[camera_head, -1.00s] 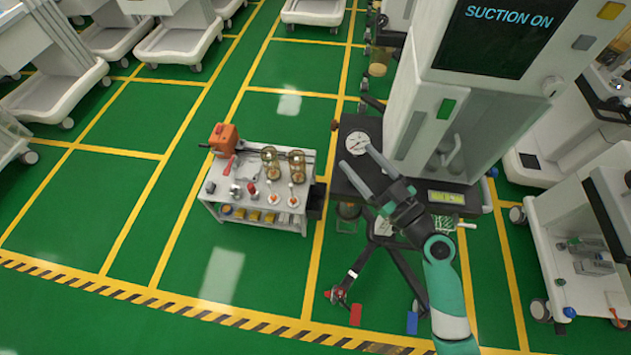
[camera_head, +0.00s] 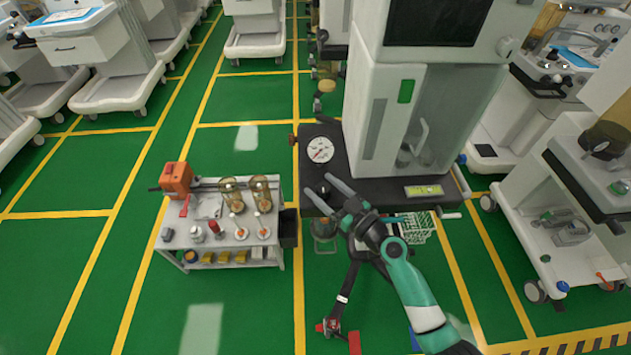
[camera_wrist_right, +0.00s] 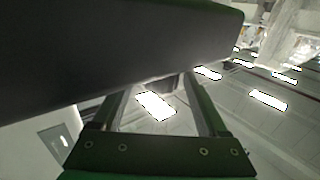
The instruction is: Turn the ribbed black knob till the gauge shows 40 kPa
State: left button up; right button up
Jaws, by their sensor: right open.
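The round white gauge (camera_head: 320,150) is on the black base of the suction cart; its needle shows red toward the lower left, and the numbers are too small to read. A dark knob (camera_head: 323,187) shows on the front part of this base, below the gauge; its ribs cannot be made out. My right gripper (camera_head: 318,185) is open, with its two fingertips on either side of the knob in the head view. Contact cannot be told. In the right wrist view the open fingers (camera_wrist_right: 158,88) point up beneath a dark slab, and the knob is not clear. My left gripper is not in view.
The white cart column (camera_head: 385,120) rises behind the base. A small white trolley (camera_head: 205,225) with an orange box (camera_head: 176,180) and several small items stands to the left. Another cart (camera_head: 575,220) stands at the right.

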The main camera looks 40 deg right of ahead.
aim_at(316, 182)
jog(key=shift+w, duration=1.55)
jog(key=shift+c, duration=0.2)
grip_shut()
